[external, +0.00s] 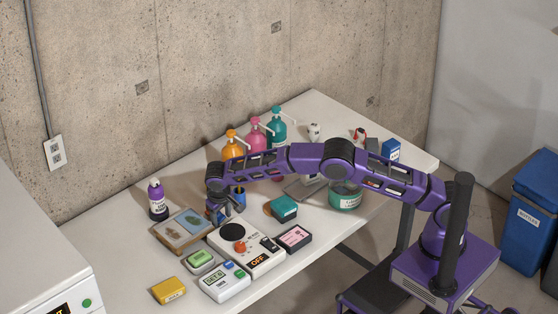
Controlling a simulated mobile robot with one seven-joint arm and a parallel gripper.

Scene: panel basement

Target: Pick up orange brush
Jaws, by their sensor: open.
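I cannot clearly make out an orange brush in the external view. A small orange-red piece (240,247) sits on the white device with a black disc (225,255); it looks like a knob, but it is too small to tell. My gripper (224,221) points down just behind that device, beside the right edge of the wooden tray. It is open, and I see nothing held in it. A blue cup-like thing (239,196) shows partly behind my gripper, with a brownish top. My arm hides part of the table behind it.
A wooden tray (157,233) lies left of my gripper. A purple bottle (157,198) stands behind it. A teal box (284,208) and green tin (345,198) are right. The table's far left is clear.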

